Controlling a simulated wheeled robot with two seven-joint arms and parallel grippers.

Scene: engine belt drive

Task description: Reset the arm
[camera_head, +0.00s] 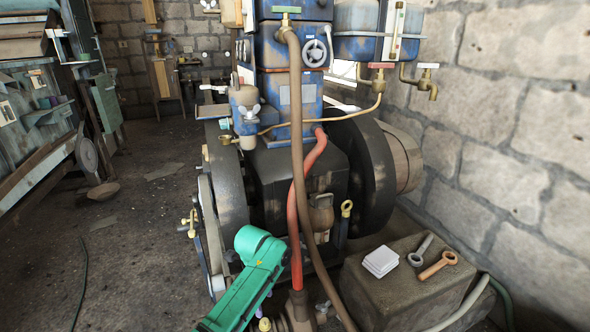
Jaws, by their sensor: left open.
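My left gripper (261,251) shows low in the head view as a green, blocky shape, coming up from the bottom edge left of centre. It is open, and I see nothing held in it. It appears in front of the engine's dark lower body, close to the red hose in the picture; I cannot tell whether they touch. The blue engine (291,95) stands behind it, with a large dark flywheel (366,175) on its right and a grey wheel (226,175) on its left. My right gripper is not in view.
A red hose (294,205) and a brown hose (296,110) hang in front of the engine. A stone block (385,300) at lower right bears white pads (381,261), a grey wrench (420,250) and an orange-brown one (437,265). The floor (140,250) at left is mostly open.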

